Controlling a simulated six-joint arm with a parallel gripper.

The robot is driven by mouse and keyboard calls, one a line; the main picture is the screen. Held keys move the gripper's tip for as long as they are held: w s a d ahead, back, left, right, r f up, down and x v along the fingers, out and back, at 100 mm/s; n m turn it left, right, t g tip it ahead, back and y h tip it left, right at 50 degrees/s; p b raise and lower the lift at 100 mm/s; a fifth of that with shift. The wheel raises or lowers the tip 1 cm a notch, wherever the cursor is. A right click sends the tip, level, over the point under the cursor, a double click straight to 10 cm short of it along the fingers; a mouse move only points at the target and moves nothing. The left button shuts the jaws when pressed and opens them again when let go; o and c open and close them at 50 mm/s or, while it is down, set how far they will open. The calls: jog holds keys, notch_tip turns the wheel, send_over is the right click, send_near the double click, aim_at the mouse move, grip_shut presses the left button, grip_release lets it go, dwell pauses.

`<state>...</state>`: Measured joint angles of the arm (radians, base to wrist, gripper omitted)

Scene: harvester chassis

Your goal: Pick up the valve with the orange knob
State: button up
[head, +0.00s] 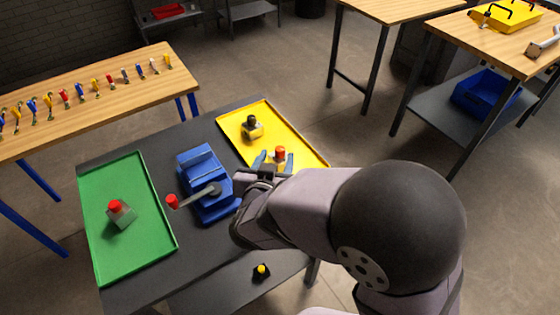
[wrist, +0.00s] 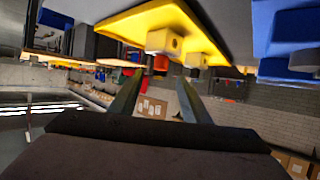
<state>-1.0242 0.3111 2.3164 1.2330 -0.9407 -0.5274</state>
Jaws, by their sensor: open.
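The valve with the orange knob (head: 280,153) stands upright in the yellow tray (head: 308,151), near its front side. My open gripper (head: 273,160) is low at the tray's near edge, with its fingers close to this valve. The wrist view is upside down: the valve's yellow body (wrist: 165,42) and orange knob (wrist: 160,64) appear just beyond the gap between the two fingertips (wrist: 159,82). Nothing is held. I cannot tell whether a finger touches the valve. My arm partly hides the tray's near side in the head view.
A black-knobbed valve (head: 252,128) stands farther back in the yellow tray. A blue vise (head: 203,175) with a red-ended handle is left of my gripper. A green tray (head: 150,235) holds a grey, red-knobbed part (head: 120,215). A small yellow-topped black item (head: 261,271) sits lower down.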

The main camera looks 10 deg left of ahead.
aim_at(280, 148)
jog(key=shift+x, duration=3.6)
jog(key=shift+s+f, duration=0.1)
jog(key=shift+f, duration=0.05)
jog(key=shift+c, duration=0.6)
grip_shut()
